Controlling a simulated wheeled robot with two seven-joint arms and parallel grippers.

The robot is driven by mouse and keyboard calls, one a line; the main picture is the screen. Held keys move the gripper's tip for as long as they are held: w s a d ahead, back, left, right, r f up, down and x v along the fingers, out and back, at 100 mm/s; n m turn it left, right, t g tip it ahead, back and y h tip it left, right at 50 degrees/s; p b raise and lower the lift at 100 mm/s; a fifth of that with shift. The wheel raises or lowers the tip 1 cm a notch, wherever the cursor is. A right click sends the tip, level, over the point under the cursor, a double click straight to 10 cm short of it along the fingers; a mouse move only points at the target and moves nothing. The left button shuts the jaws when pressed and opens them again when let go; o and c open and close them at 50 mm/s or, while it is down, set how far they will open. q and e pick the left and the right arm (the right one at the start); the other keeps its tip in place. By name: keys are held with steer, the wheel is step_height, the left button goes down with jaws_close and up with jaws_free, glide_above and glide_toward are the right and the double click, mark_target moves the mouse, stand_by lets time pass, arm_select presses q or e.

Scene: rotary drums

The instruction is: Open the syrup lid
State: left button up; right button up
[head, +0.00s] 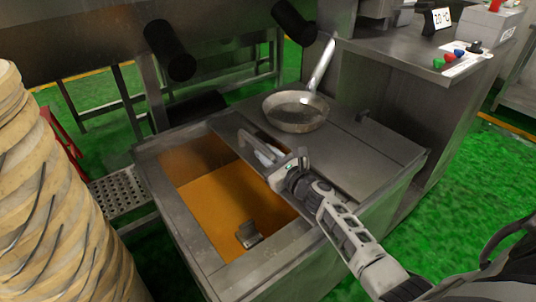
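The syrup tank (190,250) is a steel box with orange syrup (220,195) showing in its left part. A flat steel lid (335,150) lies over the right part of the tank. Its left edge is beside the open syrup. My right arm comes in from the lower right, and my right gripper (268,157) is low at the lid's left edge, beside a metal handle (246,138). The wrist hides part of the handle, and I cannot tell whether the fingers touch it. Their opening is unclear. My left gripper is not in view.
A steel pan (297,112) with a long handle stands on the lid. A small metal piece (248,234) shows in the syrup opening. A tall ridged tan column (55,200) stands at left. Green floor (465,165) is open at right.

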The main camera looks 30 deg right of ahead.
jaws_close()
steer(key=shift+w+d, duration=0.1)
steer(key=shift+d, duration=0.3)
steer(key=d, duration=0.1)
steer(key=d+b, duration=0.1)
steer(key=d, duration=0.2)
steer(key=shift+w, duration=0.25)
steer(key=shift+d, duration=0.1)
steer(key=o, duration=0.8)
jaws_free()
